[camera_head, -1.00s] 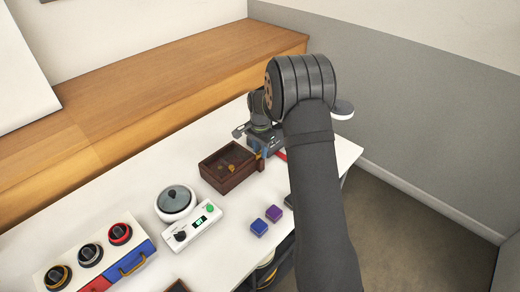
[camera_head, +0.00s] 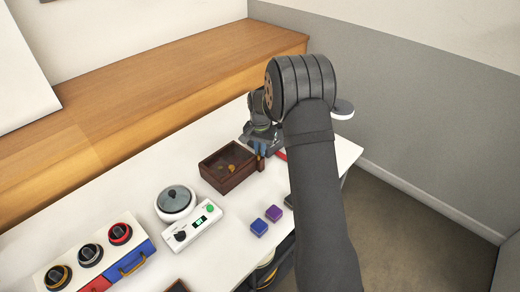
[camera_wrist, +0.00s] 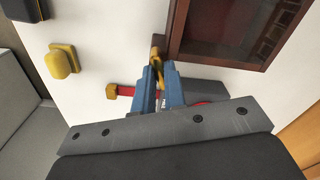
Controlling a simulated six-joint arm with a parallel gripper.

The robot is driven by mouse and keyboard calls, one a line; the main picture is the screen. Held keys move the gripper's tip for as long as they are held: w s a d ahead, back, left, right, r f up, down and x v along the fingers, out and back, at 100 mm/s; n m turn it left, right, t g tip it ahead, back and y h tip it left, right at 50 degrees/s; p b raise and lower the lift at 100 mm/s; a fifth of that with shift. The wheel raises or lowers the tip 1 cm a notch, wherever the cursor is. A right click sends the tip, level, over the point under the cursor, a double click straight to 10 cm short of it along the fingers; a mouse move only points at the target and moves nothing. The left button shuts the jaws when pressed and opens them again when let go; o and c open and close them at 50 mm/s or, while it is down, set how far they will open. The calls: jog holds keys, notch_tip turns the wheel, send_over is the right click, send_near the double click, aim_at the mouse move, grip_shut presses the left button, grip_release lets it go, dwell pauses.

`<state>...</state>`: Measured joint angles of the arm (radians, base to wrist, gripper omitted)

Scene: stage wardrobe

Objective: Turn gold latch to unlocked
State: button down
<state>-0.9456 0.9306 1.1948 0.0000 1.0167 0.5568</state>
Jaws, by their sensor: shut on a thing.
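The gold latch (camera_wrist: 157,47) is on the side of a dark wooden box with a clear lid (camera_wrist: 183,55). In the wrist view my gripper (camera_wrist: 158,66) has its two blue fingers shut on the latch, one on each side of it. In the head view the box (camera_head: 228,166) stands on the white table, and my gripper (camera_head: 262,150) is at its right side. There the latch is mostly hidden by the fingers. A few gold items (camera_head: 232,168) show dimly inside the box through the lid.
A red-handled thing (camera_wrist: 122,91) lies close under my gripper. A yellow object (camera_wrist: 63,60) is to its left. A blue cube (camera_head: 259,227) and a purple cube (camera_head: 273,213) stand in front of the box. A pot (camera_head: 175,202) and a white control panel (camera_head: 191,227) are further left.

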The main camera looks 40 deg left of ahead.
jog(key=n, duration=1.3)
jog(key=shift+n, duration=0.4)
dwell(0.3)
jog(key=c, duration=1.5)
grip_release()
notch_tip(320, 180, up, 18)
jog(key=shift+f, duration=0.25)
